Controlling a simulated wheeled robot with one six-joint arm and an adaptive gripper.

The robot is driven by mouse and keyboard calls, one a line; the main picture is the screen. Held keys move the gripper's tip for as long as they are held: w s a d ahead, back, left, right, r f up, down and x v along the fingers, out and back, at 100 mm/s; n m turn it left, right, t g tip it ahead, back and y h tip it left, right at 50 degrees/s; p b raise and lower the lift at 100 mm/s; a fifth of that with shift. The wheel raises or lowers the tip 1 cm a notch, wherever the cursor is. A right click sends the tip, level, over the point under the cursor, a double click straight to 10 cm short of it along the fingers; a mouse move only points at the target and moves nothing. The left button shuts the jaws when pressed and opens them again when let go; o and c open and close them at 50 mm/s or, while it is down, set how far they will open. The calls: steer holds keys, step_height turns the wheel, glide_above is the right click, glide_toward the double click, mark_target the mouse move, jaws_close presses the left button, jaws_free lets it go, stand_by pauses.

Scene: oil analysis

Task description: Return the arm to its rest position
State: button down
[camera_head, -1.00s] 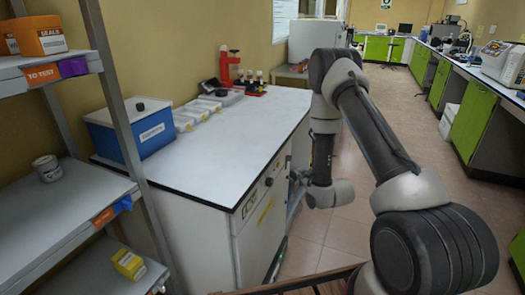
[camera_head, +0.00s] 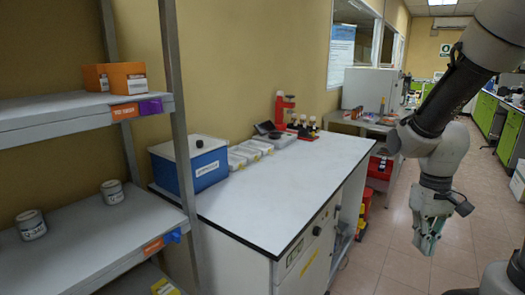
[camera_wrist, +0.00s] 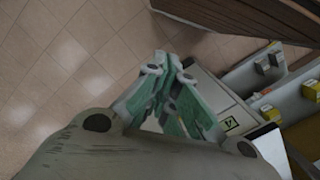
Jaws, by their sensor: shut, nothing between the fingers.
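My gripper (camera_head: 428,240) hangs below my wrist at the right of the head view, with its fingers pointing down over the tiled floor. It is to the right of the white-topped bench (camera_head: 290,190) and apart from it. In the wrist view the green fingers of my gripper (camera_wrist: 180,105) are closed together with nothing between them. My arm (camera_head: 450,95) comes down from the upper right of the head view, bent at the elbow.
A blue box (camera_head: 190,163), white trays (camera_head: 250,150) and a red stand (camera_head: 284,108) are on the bench. A grey shelf (camera_head: 80,235) with tins stands at the left. Tiled floor (camera_head: 380,265) lies open right of the bench. Green cabinets (camera_head: 485,115) line the far right.

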steer(key=s+r+t, duration=0.3)
steer(key=r, duration=0.4)
steer(key=s+a+r+t, duration=0.1)
steer(key=s+r, duration=0.3)
steer(key=r, duration=0.4)
steer(key=shift+t, duration=0.9)
steer(key=shift+a, duration=0.1)
